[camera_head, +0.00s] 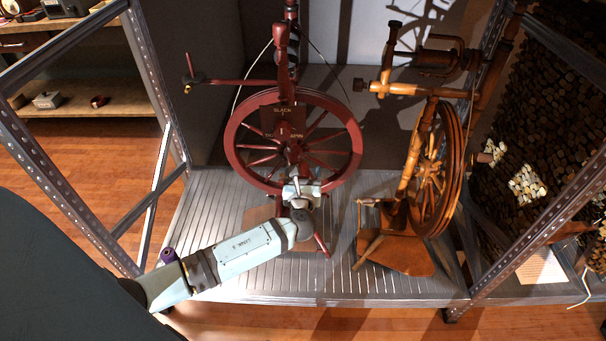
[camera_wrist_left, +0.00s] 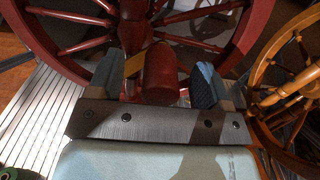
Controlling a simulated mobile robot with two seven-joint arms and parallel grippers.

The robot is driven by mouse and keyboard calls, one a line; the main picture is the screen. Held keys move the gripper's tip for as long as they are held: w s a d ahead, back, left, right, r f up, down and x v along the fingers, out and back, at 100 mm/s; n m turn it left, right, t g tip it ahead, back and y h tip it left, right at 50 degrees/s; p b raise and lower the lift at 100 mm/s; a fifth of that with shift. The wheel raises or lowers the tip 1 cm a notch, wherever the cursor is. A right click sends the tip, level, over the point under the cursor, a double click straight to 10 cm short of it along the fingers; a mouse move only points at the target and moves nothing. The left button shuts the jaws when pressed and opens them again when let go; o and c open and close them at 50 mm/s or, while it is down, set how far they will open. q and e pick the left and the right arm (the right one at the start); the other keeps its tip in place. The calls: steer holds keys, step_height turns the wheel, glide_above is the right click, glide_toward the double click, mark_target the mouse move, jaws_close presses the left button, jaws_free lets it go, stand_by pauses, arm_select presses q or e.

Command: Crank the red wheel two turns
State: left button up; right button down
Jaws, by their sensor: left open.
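The red wheel (camera_head: 331,99) is a dark red spoked spinning wheel standing upright on the slatted metal shelf. Its rim also shows in the left wrist view (camera_wrist_left: 254,30). My left gripper (camera_head: 298,187) is in front of the lower part of the wheel. In the left wrist view my left gripper (camera_wrist_left: 155,80) is open, with one finger on each side of a short red cylindrical part (camera_wrist_left: 161,68). I cannot tell whether the fingers touch this part. The gripper hides part of the wheel's lower frame in the head view. My right gripper is not seen.
A brown wooden spinning wheel (camera_head: 449,166) stands close on the right of the red one. Metal shelf posts (camera_head: 157,92) frame the left side. The slatted shelf (camera_head: 206,208) is bare at its left. Stacked logs (camera_head: 543,125) fill the far right.

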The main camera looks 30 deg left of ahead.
arm_select(q)
steer(key=p+v, duration=0.3)
steer(key=v, duration=0.6)
steer(key=shift+p, duration=0.4)
stand_by(0.7)
